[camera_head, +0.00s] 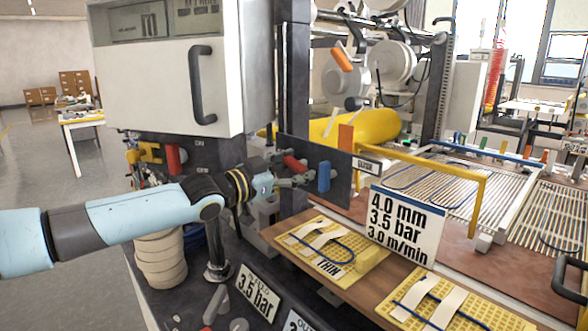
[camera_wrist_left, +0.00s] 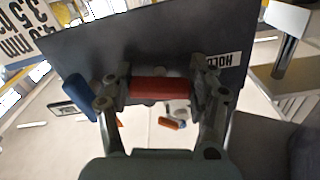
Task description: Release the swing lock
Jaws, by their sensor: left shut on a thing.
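A red handle (camera_head: 293,163) and a blue handle (camera_head: 323,177) stand out from a dark panel (camera_head: 345,190) on the machine. My left gripper (camera_head: 288,178) reaches the panel from the left and is shut on the red handle. In the left wrist view the red handle (camera_wrist_left: 160,91) lies crosswise between the two fingers, and the blue handle (camera_wrist_left: 78,97) is to its left, apart from the fingers. A small white label (camera_wrist_left: 222,60) shows upside down on the panel. I cannot tell which part is called the swing lock. My right gripper is not in view.
A white cabinet door with a dark handle (camera_head: 202,85) hangs above my left arm. A yellow roller (camera_head: 352,128) and yellow guard frame (camera_head: 480,195) stand behind and right of the panel. Yellow boards (camera_head: 320,248) and a settings sign (camera_head: 400,228) are in front.

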